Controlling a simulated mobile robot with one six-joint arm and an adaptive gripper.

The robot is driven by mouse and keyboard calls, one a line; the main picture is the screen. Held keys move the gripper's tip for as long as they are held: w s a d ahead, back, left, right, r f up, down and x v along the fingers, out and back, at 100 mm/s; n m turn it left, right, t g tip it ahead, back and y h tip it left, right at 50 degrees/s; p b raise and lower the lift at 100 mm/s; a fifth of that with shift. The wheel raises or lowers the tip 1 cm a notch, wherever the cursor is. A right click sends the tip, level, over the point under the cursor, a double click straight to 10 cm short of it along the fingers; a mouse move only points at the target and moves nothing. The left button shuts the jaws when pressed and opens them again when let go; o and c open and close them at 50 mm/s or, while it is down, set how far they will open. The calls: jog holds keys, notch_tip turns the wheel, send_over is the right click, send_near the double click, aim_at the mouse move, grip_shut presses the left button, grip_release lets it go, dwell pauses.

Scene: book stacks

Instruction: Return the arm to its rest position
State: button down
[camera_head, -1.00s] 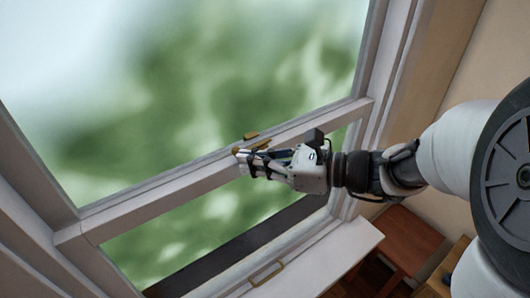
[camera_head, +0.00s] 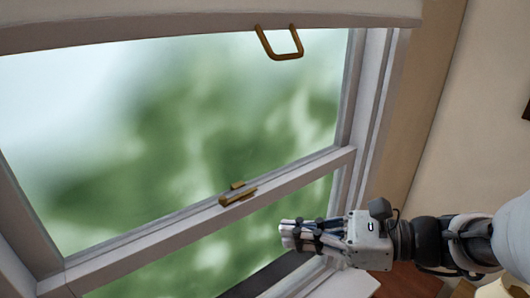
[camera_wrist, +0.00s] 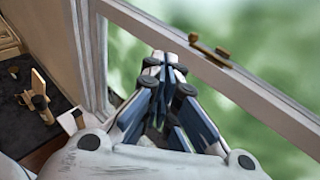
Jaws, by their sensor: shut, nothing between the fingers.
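My gripper (camera_head: 287,234) is in front of the lower pane of a window, at the right in the head view. Its fingers are together and nothing is between them. In the wrist view my gripper (camera_wrist: 166,66) points up towards the window's cross rail, its fingertips close together. The white cross rail (camera_head: 130,257) carries a brass latch (camera_head: 238,194), up and left of my fingertips and apart from them. The latch also shows in the wrist view (camera_wrist: 211,48), right of the fingertips. My arm comes in from the right edge of the head view.
A brass pull handle (camera_head: 280,43) hangs at the window's top rail. The right window frame (camera_head: 366,110) and a beige wall (camera_head: 450,120) stand at the right. A pale sill (camera_head: 345,285) lies below. The wrist view shows a wooden item (camera_wrist: 43,92) on a dark surface at the left.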

jog(key=s+a+f+n+g+h+b, duration=0.1)
jog(key=s+f+n+g+h+b, duration=0.2)
jog(key=s+f+b, duration=0.4)
jog(key=s+a+f+n+g+h+b, duration=0.1)
jog(key=s+f+n+g+h+b, duration=0.2)
jog(key=f+n, duration=0.45)
jog(key=s+d+f+n+t+h+b, duration=0.1)
jog(key=d+f+n+t+h+b, duration=0.1)
jog(key=d+f+n+h+b, duration=0.2)
jog(key=s+d+f+n+t+h+b, duration=0.2)
jog(key=d+f+n+t+h+b, duration=0.1)
jog(key=f+n+b, duration=0.4)
notch_tip(320, 180, down, 3)
jog(key=shift+d+f+h, duration=0.15)
jog(key=shift+d+h, duration=0.65)
jog(key=shift+d, duration=0.1)
